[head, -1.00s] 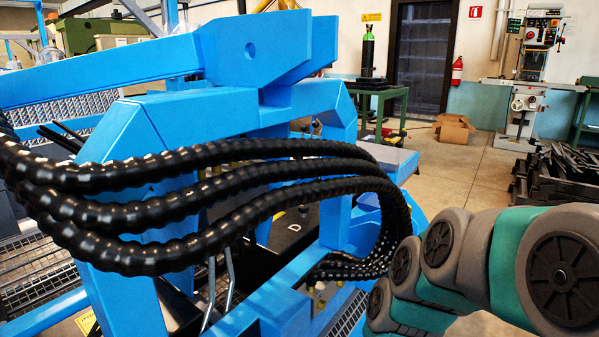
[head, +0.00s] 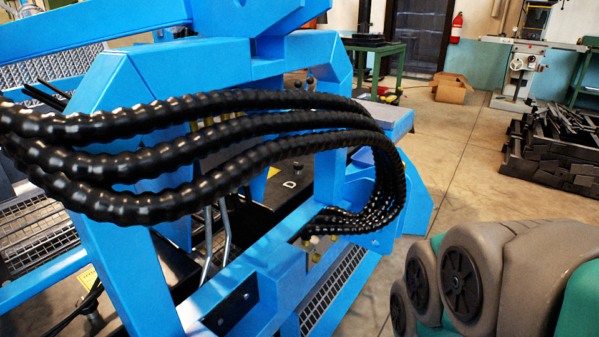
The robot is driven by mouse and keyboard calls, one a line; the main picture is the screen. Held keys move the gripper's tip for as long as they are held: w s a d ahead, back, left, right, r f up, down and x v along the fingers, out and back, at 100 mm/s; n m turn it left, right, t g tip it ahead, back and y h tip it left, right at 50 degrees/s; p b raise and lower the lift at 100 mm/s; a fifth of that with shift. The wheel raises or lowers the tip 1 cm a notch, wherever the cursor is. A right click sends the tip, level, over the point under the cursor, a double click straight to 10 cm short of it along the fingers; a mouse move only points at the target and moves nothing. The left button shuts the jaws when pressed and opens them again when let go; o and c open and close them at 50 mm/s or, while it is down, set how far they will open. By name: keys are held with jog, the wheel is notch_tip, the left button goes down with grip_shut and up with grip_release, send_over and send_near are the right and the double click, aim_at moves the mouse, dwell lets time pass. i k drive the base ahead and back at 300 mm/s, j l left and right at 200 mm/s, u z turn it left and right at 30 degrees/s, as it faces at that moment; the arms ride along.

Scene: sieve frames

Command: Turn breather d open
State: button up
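A white letter D (head: 289,184) shows on a dark panel inside the blue frame, just below the black hoses. A small fitting (head: 297,168) stands right above the letter; it is too small to tell whether it is the breather or how it is turned. The hoses cover much of the panel to the left of the letter. My arm shows at the lower right, apart from the frame. My gripper is outside the picture.
Thick black ribbed hoses (head: 190,165) arch across the front of the blue frame (head: 120,85) and bend down at its right side. A grated step (head: 335,285) lies low in front.

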aim_at(297, 165)
jog(key=i+l, duration=2.25)
jog(key=i+l+u, duration=0.25)
jog(key=u, duration=0.2)
jog(key=i+l+u, duration=0.2)
jog(key=l+u, duration=0.25)
jog(key=i+l+u, duration=0.15)
jog(key=l+u, duration=0.3)
jog(key=j+u, duration=0.1)
jog(key=u, duration=0.7)
jog(key=i+j, duration=0.4)
